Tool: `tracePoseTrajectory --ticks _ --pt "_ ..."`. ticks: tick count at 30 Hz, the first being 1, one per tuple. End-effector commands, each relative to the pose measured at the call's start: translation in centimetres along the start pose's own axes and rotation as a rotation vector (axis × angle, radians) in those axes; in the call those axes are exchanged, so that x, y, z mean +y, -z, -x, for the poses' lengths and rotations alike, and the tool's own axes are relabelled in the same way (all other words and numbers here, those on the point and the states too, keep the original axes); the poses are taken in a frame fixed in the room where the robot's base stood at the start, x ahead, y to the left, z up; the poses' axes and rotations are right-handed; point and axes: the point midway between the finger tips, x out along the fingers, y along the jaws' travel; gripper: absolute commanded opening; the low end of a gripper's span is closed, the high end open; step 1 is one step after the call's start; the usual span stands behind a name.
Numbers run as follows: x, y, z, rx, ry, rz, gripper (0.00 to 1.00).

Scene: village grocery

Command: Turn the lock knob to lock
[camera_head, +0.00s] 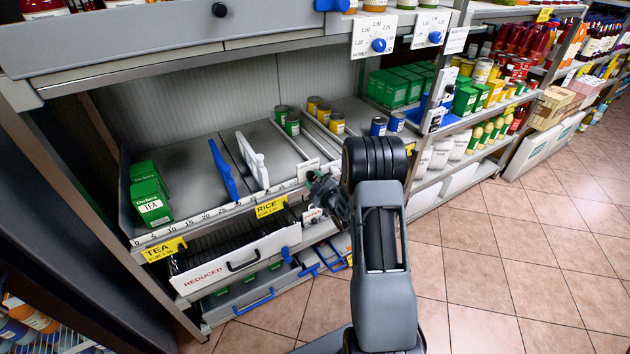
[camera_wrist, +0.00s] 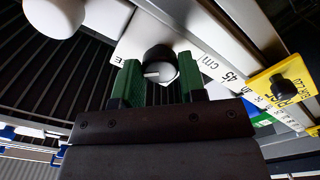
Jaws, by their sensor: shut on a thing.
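The lock knob (camera_wrist: 158,60) is round and black with a pale grey face. In the wrist camera it sits on a white plate (camera_wrist: 128,42), and a short white mark on its face points left. My gripper (camera_wrist: 160,72) is shut on the knob, with one green-padded finger on each side. The plate's lettering is mostly hidden or too small to read.
A shelf edge with a centimetre scale (camera_head: 220,208) runs beside my gripper. A white drawer marked REDUCED (camera_head: 236,262) lies to the left below. Yellow RICE (camera_head: 270,207) and TEA (camera_head: 163,250) tags hang there. The tiled floor (camera_head: 500,270) is clear at right.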

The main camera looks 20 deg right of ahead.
Motion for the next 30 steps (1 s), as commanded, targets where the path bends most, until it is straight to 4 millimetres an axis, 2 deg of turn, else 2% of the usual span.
tracePoseTrajectory --ticks 1,5,14,30 --pt "-0.01 0.0 0.01 0.0 0.0 0.0 0.25" --pt "-0.02 0.0 0.01 0.0 0.0 0.0 0.14" --pt "-0.27 -0.27 0.0 0.002 -0.001 0.057 0.14" --pt "-0.69 -0.68 0.04 0.003 -0.004 0.517 0.14"
